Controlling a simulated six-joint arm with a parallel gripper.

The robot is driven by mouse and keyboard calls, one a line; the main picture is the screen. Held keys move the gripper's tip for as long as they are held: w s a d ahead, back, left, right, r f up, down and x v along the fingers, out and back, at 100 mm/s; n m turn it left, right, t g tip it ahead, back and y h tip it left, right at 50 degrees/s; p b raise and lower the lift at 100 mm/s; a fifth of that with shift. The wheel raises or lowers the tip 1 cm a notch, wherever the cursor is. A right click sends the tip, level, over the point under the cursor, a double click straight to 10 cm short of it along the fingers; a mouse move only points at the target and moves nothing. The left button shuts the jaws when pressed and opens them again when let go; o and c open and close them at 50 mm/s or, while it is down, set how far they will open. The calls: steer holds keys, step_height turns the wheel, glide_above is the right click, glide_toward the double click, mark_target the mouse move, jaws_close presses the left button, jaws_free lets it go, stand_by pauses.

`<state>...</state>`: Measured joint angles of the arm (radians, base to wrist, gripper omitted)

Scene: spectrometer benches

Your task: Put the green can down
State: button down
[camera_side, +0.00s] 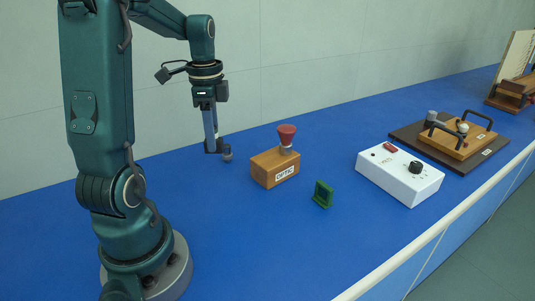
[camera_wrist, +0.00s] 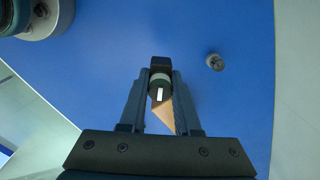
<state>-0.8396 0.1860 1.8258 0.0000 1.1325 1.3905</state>
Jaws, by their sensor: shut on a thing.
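My gripper (camera_side: 214,147) points down over the blue bench, left of the wooden block. In the wrist view my gripper (camera_wrist: 160,72) is shut on a small round can (camera_wrist: 154,86), dark green with a pale rim and a white mark. The can sits between the fingertips. In the side view I cannot make it out apart from the dark fingertips, and I cannot tell whether it touches the bench.
A small grey cylinder (camera_side: 227,153) stands close right of my gripper; a grey knob-like piece (camera_wrist: 215,62) shows in the wrist view. A wooden block (camera_side: 268,170) carries a red cup (camera_side: 287,134). A green bracket (camera_side: 323,194), white box (camera_side: 405,178) and brown board (camera_side: 480,155) stand farther right.

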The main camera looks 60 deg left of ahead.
steer(key=w+d+m, duration=0.4)
steer(key=d+m, duration=0.2)
steer(key=d, duration=0.1)
steer(key=w+d+m, duration=0.4)
steer(key=d+m, duration=0.2)
steer(key=d+f, duration=0.2)
steer(key=d, duration=0.2)
steer(key=w+d+f, duration=0.1)
steer(key=d+f, duration=0.1)
steer(key=d, duration=0.2)
steer(key=w+d+f, duration=0.1)
steer(key=d+f, duration=0.1)
steer(key=d, duration=0.1)
steer(key=shift+w+d+f, duration=0.15)
steer(key=shift+d, duration=0.25)
steer(key=shift+f, duration=2)
steer(key=shift+f, duration=0.2)
steer(key=c, duration=0.6)
jaws_free()
steer(key=shift+r, duration=0.1)
